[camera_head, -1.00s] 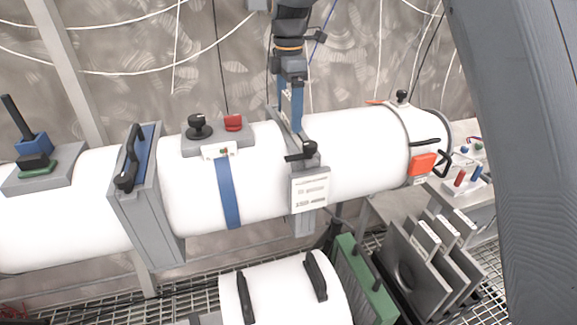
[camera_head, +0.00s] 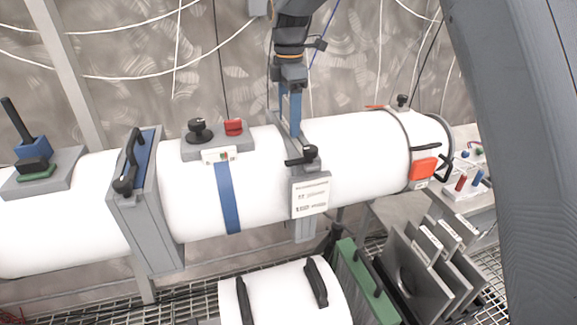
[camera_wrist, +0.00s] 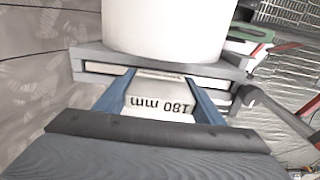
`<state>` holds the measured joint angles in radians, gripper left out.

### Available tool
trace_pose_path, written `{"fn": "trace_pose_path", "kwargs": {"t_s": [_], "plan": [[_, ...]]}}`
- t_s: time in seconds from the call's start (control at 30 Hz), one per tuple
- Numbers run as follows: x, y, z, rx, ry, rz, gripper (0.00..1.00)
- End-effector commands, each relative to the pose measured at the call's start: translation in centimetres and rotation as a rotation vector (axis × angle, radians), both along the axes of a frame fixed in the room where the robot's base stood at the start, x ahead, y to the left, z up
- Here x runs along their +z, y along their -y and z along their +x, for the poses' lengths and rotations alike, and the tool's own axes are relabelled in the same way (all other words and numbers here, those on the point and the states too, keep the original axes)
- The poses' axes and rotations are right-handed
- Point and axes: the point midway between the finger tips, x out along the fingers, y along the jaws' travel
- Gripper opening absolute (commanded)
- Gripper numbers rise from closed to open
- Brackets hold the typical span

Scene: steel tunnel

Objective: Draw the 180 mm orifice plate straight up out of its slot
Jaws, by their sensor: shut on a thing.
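The 180 mm orifice plate shows its tab, a pale block lettered "180 mm" upside down, in the wrist view (camera_wrist: 158,103). My gripper (camera_wrist: 158,95) has its two blue fingers shut on that tab, one on each side. In the head view my gripper (camera_head: 290,128) reaches down from above onto the top of the grey slot holder (camera_head: 305,228) on the white pipe (camera_head: 355,150). The plate's body is hidden inside the holder. The narrow slot mouth shows on both sides of the tab in the wrist view. A black clamp knob (camera_head: 309,152) sits on the holder's front.
A second grey holder with a black handle (camera_head: 130,160) stands left on the pipe. A box with a black knob and red button (camera_head: 233,127) sits between. Several plates stand in a rack (camera_head: 420,270) at lower right, beside a green plate (camera_head: 362,283). White cables hang behind.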

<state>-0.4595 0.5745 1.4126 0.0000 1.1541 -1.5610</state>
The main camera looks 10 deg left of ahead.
Motion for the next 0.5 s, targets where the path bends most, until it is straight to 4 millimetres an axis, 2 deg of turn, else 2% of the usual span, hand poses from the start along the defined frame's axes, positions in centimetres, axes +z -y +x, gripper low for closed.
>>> {"fn": "trace_pose_path", "kwargs": {"t_s": [0.17,0.5], "plan": [[0.4,0.0,0.0,0.0,0.001,0.0,0.36],[2.4,0.0,0.0,0.0,0.002,0.001,0.36]]}}
